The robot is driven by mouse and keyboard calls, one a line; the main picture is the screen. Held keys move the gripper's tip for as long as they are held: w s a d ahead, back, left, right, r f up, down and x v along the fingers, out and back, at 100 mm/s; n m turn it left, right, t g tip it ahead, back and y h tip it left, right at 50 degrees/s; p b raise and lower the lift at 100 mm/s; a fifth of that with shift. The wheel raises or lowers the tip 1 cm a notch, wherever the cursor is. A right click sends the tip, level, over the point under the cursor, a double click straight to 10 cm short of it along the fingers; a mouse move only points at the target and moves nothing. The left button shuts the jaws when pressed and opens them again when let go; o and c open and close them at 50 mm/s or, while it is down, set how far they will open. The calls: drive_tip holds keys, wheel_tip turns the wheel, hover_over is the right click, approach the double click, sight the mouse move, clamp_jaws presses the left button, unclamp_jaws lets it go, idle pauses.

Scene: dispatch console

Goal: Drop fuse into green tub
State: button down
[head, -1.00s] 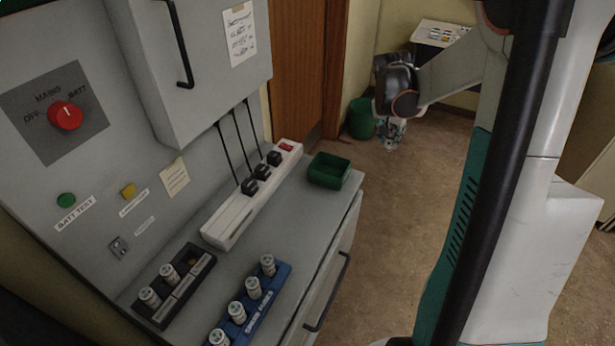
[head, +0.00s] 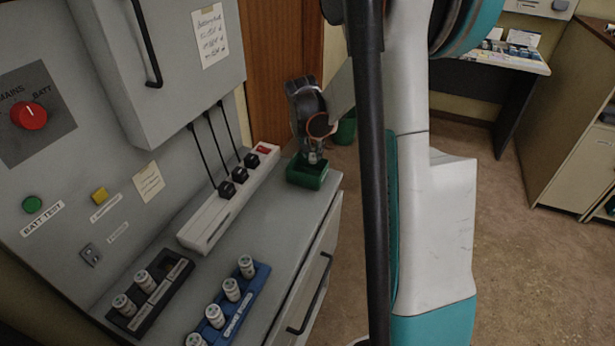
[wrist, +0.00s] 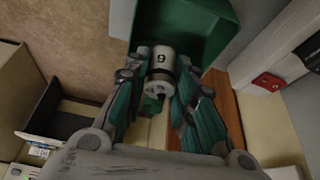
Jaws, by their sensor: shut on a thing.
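My gripper (wrist: 161,88) is shut on a fuse (wrist: 160,62), a small pale cylinder with a dark band and the digit 9 on it. The green tub (head: 307,178) stands on the console top at its far right end. In the head view my gripper (head: 314,160) is at the tub, over its opening. In the wrist view the tub (wrist: 215,22) lies just beyond the fuse. The head view does not show clearly whether the fuse is above the rim or below it.
A white power strip (head: 222,210) with black plugs lies left of the tub. A blue rack (head: 257,288) and a black rack (head: 175,272) hold fuses nearer me. A green bin (head: 346,130) stands on the floor behind. A wall cabinet (head: 165,60) overhangs the console.

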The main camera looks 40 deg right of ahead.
drive_tip(key=shift+f+b, duration=0.65)
drive_tip(key=shift+f, duration=0.8)
drive_tip(key=c, duration=1.3)
unclamp_jaws()
drive_tip(key=v, duration=1.2)
